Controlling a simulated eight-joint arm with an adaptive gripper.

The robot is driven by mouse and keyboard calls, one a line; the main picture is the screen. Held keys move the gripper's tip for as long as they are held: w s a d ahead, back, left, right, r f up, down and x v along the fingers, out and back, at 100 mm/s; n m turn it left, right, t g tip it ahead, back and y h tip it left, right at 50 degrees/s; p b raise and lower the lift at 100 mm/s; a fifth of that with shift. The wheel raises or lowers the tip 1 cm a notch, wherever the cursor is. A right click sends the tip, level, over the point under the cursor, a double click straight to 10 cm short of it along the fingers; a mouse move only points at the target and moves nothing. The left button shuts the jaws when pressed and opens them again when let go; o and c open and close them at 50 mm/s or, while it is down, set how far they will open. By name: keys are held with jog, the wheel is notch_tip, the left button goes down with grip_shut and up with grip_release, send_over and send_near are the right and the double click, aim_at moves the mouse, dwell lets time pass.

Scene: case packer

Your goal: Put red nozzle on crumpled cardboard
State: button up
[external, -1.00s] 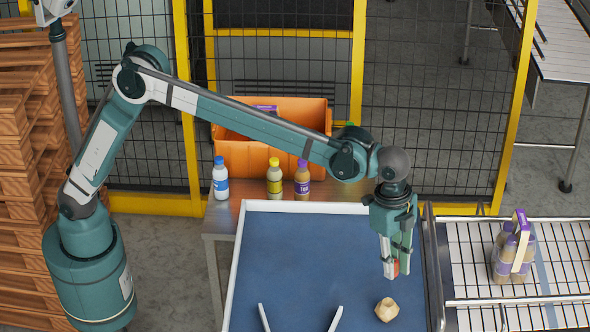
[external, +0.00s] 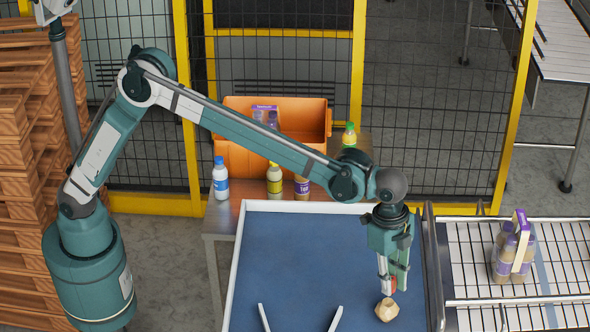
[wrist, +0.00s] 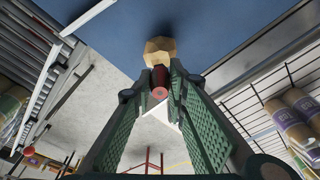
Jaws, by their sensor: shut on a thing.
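My gripper (external: 392,284) points down over the right part of the blue table. It is shut on the red nozzle (wrist: 160,82), which sits between the two green fingers in the wrist view; a bit of it also shows between the fingers in the external view (external: 393,283). The crumpled cardboard (external: 387,310) is a tan lump on the blue surface, just below and in front of the fingertips. In the wrist view the cardboard (wrist: 160,49) appears just beyond the nozzle. I cannot tell whether the nozzle touches it.
The blue table (external: 300,255) has a pale raised rim and two light rails (external: 264,318) at the front. A roller conveyor (external: 470,262) with a bottle pack (external: 514,250) stands at right. An orange crate (external: 230,160) and several bottles (external: 221,180) stand behind.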

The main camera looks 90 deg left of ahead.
jog(key=shift+f, duration=0.1)
jog(key=shift+f, duration=1.75)
jog(key=shift+f, duration=0.15)
jog(key=o, duration=0.9)
jog(key=r, duration=0.4)
jog(key=s+a+r, duration=0.1)
jog(key=r, duration=0.7)
jog(key=shift+s+a+r, duration=0.1)
jog(key=shift+s+a, duration=0.05)
